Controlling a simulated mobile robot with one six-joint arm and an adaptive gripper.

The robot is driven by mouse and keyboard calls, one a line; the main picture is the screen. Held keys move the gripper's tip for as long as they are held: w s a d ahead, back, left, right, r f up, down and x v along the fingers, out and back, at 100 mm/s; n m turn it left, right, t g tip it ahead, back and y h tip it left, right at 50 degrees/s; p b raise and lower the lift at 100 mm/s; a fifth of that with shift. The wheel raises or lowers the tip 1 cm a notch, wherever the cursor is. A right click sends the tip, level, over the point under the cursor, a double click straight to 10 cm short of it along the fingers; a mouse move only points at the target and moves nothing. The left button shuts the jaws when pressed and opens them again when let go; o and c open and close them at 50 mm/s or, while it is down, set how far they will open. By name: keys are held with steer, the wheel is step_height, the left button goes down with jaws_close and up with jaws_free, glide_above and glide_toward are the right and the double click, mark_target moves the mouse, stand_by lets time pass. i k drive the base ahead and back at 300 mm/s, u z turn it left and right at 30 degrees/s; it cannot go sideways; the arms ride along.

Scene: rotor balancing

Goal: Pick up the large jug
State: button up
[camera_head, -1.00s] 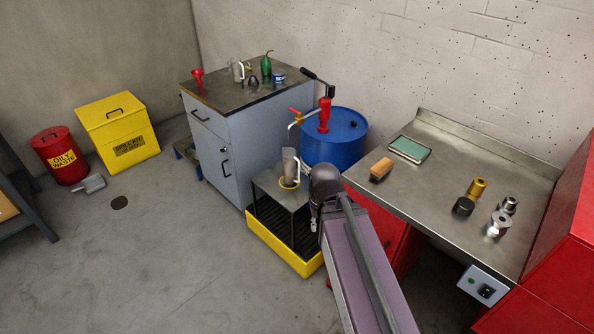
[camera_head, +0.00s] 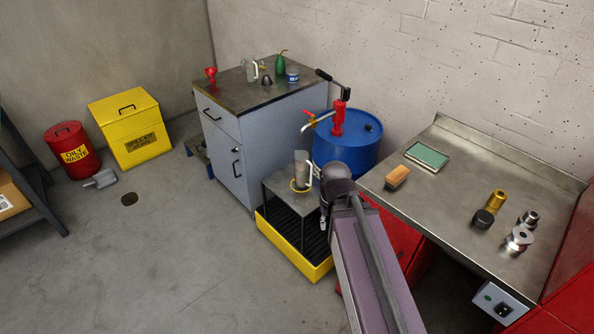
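A smaller-looking metal jug (camera_head: 251,70) with a pale handle stands on the grey cabinet's top at the back. I cannot tell their true sizes apart for certain. My arm reaches up from the bottom, right of the stand, and its dark end (camera_head: 336,185) is near the tall jug.
The stand (camera_head: 283,190) sits over a yellow drip tray (camera_head: 312,270). Behind it is a blue drum (camera_head: 362,150) with a red pump (camera_head: 338,118). The grey cabinet (camera_head: 275,145) is behind left; a steel bench (camera_head: 455,190) is right. The floor at left is mostly open.

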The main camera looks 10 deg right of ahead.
mark_target(302, 162)
steer(key=i, duration=0.85)
steer(key=z, duration=0.05)
